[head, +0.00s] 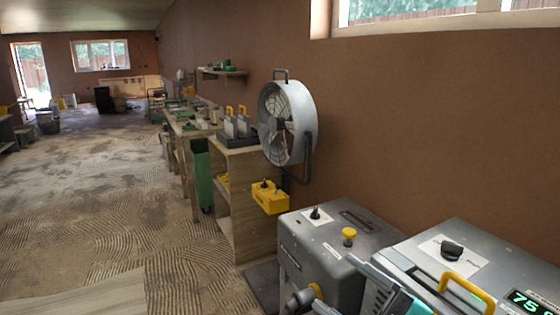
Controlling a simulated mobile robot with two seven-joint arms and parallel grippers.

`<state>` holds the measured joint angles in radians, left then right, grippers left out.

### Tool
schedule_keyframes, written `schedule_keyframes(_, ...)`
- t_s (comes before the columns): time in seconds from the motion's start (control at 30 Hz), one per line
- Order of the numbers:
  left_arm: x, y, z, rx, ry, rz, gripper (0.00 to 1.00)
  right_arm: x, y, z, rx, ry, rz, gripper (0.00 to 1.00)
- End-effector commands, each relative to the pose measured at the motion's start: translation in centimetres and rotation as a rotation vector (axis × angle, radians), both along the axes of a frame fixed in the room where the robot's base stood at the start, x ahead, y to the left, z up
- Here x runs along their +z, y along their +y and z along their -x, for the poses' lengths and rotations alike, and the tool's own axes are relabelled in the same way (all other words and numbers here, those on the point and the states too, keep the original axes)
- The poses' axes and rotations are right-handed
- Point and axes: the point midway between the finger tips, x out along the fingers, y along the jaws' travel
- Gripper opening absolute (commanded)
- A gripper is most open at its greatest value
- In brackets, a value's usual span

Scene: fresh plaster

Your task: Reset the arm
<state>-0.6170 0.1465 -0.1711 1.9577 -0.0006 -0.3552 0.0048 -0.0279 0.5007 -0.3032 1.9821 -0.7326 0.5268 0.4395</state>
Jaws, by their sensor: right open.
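My right gripper (374,283) shows at the bottom edge, right of centre, with grey fingers and a teal part behind them. It is open, and I see nothing between its fingers. It is in front of two grey machines, and I cannot tell whether it touches either. The left machine (300,236) has a black switch and a yellow knob (349,233) on top. The right machine (415,252) has a black dial (452,250), a yellow handle (468,290) and a lit green display (533,301). My left gripper is not in view.
A round grey fan (287,122) stands by the brown wall, above a yellow box (270,197). A wooden cabinet (240,205) and a long cluttered bench run back along the wall. The plaster-streaked floor (90,210) at left is mostly open.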

Motion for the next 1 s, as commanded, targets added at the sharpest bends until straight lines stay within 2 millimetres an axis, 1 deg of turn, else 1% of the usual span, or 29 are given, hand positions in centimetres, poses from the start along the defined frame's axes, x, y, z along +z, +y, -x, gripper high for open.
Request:
schedule_keyframes(0.03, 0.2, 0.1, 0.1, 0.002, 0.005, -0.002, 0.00, -2.1, -1.3, -0.6, -0.115, 0.128, -0.091, 0.77)
schedule_keyframes(0.07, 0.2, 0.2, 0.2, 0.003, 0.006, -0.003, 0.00, -3.5, -2.1, -0.9, -0.185, 0.202, -0.132, 0.77)
schedule_keyframes(0.1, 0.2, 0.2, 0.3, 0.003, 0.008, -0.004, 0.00, -5.8, -3.3, -1.0, -0.277, 0.308, -0.180, 0.77)
schedule_keyframes(0.17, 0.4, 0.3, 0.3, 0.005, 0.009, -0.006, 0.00, -9.9, -5.0, -0.6, -0.408, 0.482, -0.235, 0.77)
schedule_keyframes(0.2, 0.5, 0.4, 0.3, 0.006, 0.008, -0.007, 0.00, -12.7, -6.0, 0.2, -0.487, 0.599, -0.258, 0.77)
schedule_keyframes(0.27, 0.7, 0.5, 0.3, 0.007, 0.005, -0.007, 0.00, -16.6, -7.0, 1.9, -0.582, 0.758, -0.276, 0.77)
schedule_keyframes(0.3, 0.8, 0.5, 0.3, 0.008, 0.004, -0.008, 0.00, -18.9, -7.4, 3.1, -0.630, 0.853, -0.282, 0.77)
schedule_keyframes(0.4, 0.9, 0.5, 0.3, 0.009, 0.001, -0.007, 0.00, -23.5, -8.0, 6.5, -0.717, 1.056, -0.285, 0.77)
schedule_keyframes(0.43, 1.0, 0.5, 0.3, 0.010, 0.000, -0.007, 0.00, -24.5, -8.0, 7.5, -0.733, 1.104, -0.285, 0.77)
schedule_keyframes(0.5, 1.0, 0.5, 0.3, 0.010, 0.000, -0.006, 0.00, -26.3, -8.0, 9.2, -0.762, 1.193, -0.280, 0.77)
schedule_keyframes(0.6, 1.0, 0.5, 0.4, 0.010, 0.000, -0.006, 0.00, -27.7, -8.0, 10.8, -0.782, 1.267, -0.275, 0.77)
schedule_keyframes(0.63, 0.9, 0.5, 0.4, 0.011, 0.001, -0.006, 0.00, -27.9, -8.0, 11.0, -0.785, 1.278, -0.275, 0.77)
schedule_keyframes(1.0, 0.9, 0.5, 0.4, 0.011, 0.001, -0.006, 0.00, -28.0, -8.0, 11.1, -0.786, 1.284, -0.275, 0.77)
